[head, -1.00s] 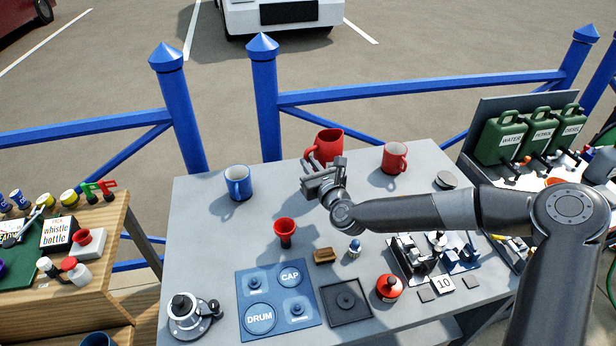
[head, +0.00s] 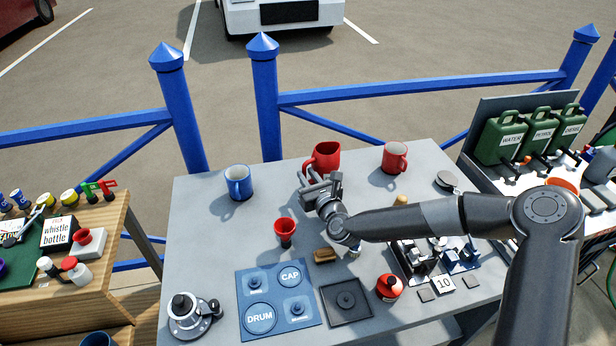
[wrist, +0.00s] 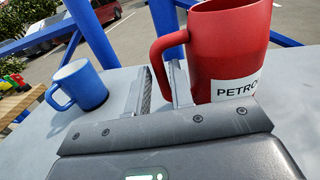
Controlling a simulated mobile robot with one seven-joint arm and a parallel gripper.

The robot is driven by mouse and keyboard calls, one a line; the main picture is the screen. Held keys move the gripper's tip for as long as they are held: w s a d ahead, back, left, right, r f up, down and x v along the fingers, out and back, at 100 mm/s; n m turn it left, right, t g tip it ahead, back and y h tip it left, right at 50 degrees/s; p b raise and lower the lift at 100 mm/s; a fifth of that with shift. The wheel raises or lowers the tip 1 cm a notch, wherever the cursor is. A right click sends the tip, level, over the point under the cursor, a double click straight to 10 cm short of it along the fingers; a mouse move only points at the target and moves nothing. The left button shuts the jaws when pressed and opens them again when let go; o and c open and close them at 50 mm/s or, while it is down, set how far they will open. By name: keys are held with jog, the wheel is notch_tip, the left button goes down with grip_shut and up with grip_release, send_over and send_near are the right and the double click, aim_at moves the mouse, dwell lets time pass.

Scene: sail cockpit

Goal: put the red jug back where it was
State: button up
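The red jug (head: 327,154) stands upright near the far edge of the grey table, between the blue mug (head: 238,182) and another red mug (head: 395,157). In the wrist view the jug (wrist: 230,45) is large at the upper right, with a white label reading "PETRO" and its handle towards the left. My gripper (head: 316,178) is on the near side of the jug. In the wrist view my gripper's (wrist: 160,82) two fingers are apart, with the handle ahead of the gap. Whether a finger touches the handle is unclear. The jug's base is partly hidden.
The blue mug also shows in the wrist view (wrist: 78,86), left of the fingers. A red funnel-like cup (head: 285,229), a blue board (head: 277,300) and a red round pot (head: 389,287) are nearer. Green cans (head: 500,138) stand at right. The table's left side is fairly clear.

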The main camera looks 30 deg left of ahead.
jog(key=shift+o, duration=1.3)
jog(key=shift+r, duration=0.15)
jog(key=v, duration=1.2)
